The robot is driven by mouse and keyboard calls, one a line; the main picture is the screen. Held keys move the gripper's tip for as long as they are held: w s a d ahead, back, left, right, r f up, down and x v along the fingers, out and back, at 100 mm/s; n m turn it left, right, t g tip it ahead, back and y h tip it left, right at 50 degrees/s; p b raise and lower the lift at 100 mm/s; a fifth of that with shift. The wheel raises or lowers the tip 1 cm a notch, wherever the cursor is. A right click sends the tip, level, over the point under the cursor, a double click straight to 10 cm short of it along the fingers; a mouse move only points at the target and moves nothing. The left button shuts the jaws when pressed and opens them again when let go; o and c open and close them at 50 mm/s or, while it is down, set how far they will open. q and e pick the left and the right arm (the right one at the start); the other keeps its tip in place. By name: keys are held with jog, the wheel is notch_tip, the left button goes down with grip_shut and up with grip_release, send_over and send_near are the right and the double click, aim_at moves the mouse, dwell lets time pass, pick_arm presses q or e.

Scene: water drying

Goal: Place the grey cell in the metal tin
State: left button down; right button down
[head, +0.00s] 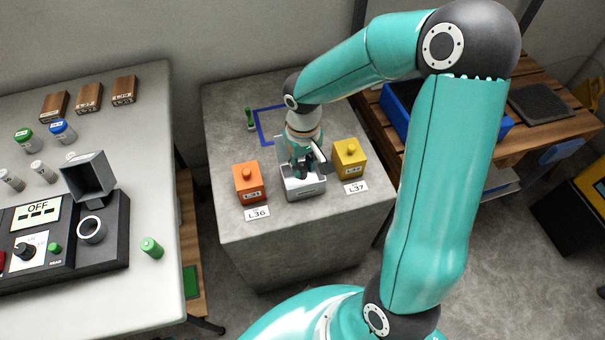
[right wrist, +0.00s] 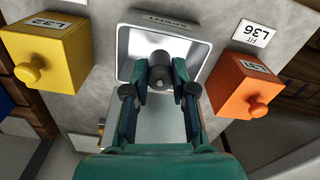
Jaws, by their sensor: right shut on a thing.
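The metal tin (head: 305,187) is a silvery open box on the grey block, between an orange box and a yellow box; its lid stands up behind it. It also shows in the right wrist view (right wrist: 196,56). My right gripper (head: 308,170) is over the tin, pointing down. In the right wrist view my right gripper (right wrist: 161,82) is shut on the dark grey cell (right wrist: 160,60), which is above or inside the tin; I cannot tell whether it touches the bottom. In the head view the gripper hides the cell. My left gripper is not in view.
The orange box (head: 249,184) and yellow box (head: 349,158) stand close on either side of the tin. A small green cylinder (head: 250,119) stands by a blue outlined square behind. The left table (head: 150,200) holds a device, jars and wooden blocks. A blue bin (head: 398,110) is at right.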

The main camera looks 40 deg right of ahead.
aim_at(303, 174)
jog(key=shift+f+b, duration=0.3)
jog(key=shift+f, duration=1.5)
jog(key=shift+f, duration=0.1)
jog(key=c, duration=1)
grip_release()
jog(key=shift+o, duration=0.2)
jog(key=shift+r, duration=0.45)
notch_tip(303, 174, up, 11)
jog(key=shift+r+p, duration=0.2)
jog(key=shift+p, duration=0.95)
